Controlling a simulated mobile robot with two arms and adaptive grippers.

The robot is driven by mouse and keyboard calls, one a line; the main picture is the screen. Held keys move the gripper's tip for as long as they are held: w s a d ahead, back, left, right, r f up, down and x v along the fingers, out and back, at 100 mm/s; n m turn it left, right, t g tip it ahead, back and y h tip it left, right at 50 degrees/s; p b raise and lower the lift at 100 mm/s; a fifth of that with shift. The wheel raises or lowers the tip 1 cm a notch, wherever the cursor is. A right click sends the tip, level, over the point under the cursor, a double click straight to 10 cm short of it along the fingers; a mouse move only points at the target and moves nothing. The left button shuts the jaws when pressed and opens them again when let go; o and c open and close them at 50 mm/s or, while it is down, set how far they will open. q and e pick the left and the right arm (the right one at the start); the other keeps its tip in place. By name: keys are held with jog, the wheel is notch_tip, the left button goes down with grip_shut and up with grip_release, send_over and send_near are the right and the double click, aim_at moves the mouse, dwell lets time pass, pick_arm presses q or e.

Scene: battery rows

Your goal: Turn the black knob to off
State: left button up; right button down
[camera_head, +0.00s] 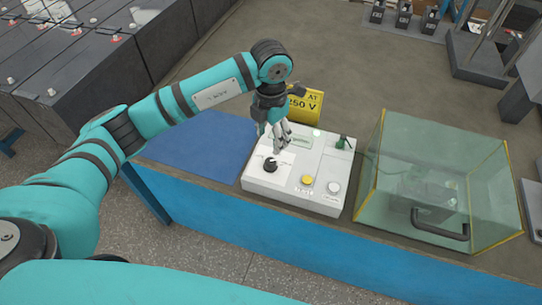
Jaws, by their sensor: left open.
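The black knob (270,165) sits on a white label plate at the left of a white control box (285,190). The box stands on the bench near its front edge. My left gripper (275,142) is open and points down above the box, just behind the knob in the picture. It looks empty and apart from the knob. It hides part of the box's back. The knob's exact pointing direction is too small to tell. My right gripper is not in view.
A yellow button (307,180) and a white button (334,187) are right of the knob. A green toggle (342,142) stands behind them. A yellow sign (306,105) is behind the box. A glass case (437,180) stands to the right; a blue mat (200,145) lies left.

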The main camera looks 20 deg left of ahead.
aim_at(271, 160)
pick_arm(q)
notch_tip(271, 160, down, 10)
jog(key=shift+d+r+p, duration=0.1)
jog(key=shift+p, duration=0.45)
grip_shut()
